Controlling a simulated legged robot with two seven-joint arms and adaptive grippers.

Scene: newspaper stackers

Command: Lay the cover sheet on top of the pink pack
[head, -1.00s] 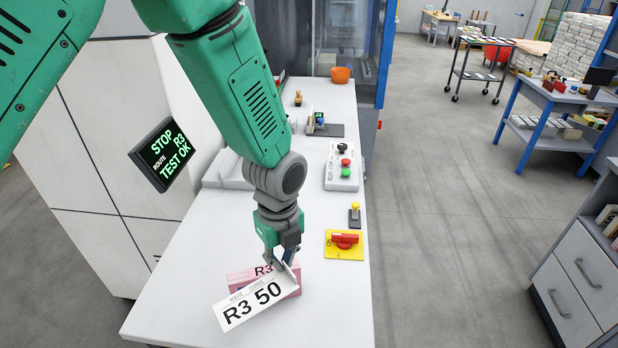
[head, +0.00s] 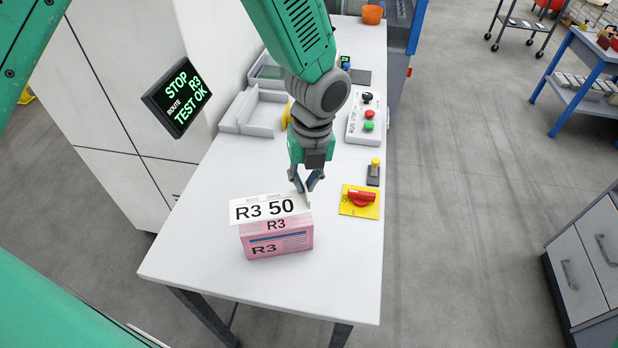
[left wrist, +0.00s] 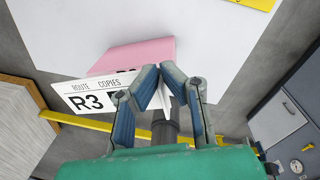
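The white cover sheet (head: 290,209), printed "R3 50", is at the top of the pink pack (head: 280,242) and hides most of its top face. The pack stands on the white table with its "R3" labels facing me. My left gripper (head: 307,187) is at the sheet's right end, fingertips closed together on it. In the left wrist view, the sheet (left wrist: 74,90) runs behind the fingers (left wrist: 151,70), and the pink pack (left wrist: 135,55) lies beyond it. I cannot tell whether the sheet rests fully on the pack. My right gripper is not in view.
A yellow plate with a red handle (head: 360,200) lies right of the pack. A yellow-knobbed stand (head: 374,172) and a button box (head: 367,120) are farther back. A screen (head: 177,97) reads "STOP R3 TEST OK". The table's front is clear.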

